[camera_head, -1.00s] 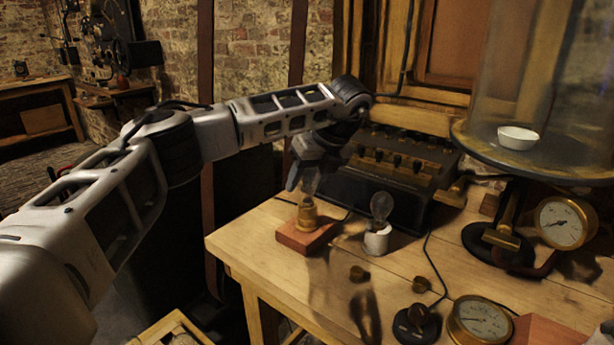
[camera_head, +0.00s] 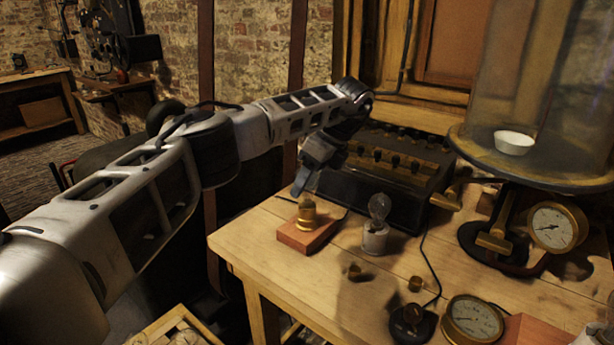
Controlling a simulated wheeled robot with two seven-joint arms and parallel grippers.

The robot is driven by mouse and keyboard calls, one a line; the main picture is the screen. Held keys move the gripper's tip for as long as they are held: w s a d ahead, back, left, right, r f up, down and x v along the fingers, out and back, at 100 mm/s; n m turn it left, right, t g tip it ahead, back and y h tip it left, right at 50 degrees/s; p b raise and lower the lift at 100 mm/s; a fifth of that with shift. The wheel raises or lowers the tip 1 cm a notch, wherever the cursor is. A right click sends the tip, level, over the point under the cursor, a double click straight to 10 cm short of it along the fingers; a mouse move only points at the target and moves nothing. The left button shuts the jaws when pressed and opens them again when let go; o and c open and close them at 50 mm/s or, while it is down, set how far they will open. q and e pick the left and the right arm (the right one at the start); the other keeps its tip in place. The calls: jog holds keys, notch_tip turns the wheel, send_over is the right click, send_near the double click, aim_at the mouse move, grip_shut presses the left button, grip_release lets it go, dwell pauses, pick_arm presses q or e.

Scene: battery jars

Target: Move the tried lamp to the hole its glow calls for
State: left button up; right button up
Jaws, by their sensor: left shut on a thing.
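My left gripper (camera_head: 304,180) is at the back left of the workbench, pointing down just above a brass socket (camera_head: 307,213) on a reddish wooden block (camera_head: 300,238). It is shut on a lamp, whose glass is mostly hidden by the fingers and too dark to make out. I cannot tell whether the lamp's base is still in the socket. No glow shows. A second clear bulb (camera_head: 379,205) stands upright in a white holder (camera_head: 375,239) to the right. No lamp hole can be clearly made out. My right gripper is out of view.
A black box with several knobs (camera_head: 400,165) stands behind the lamps. A glass bell on a round plate (camera_head: 480,160) holds a white bowl (camera_head: 513,142). The bench's left front (camera_head: 270,260) is clear.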

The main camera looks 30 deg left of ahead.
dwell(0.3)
pick_arm(q)
jog(key=shift+r+n+g+h+p, duration=0.1)
jog(key=shift+n+g+h+p, duration=0.25)
jog(key=shift+n+p, duration=0.55)
jog(key=shift+d+n+g, duration=0.1)
jog(key=shift+n+g, duration=0.15)
jog(key=shift+n, duration=0.75)
jog(key=shift+n+h, duration=0.35)
jog(key=shift+n, duration=0.05)
jog(key=shift+f, duration=0.25)
jog(key=shift+r+n+g+b, duration=0.1)
jog(key=shift+n+g+b, duration=0.2)
jog(key=shift+n+b, duration=0.15)
jog(key=shift+r+p, duration=0.25)
jog(key=shift+p, duration=0.05)
jog(key=shift+r+p, duration=0.9)
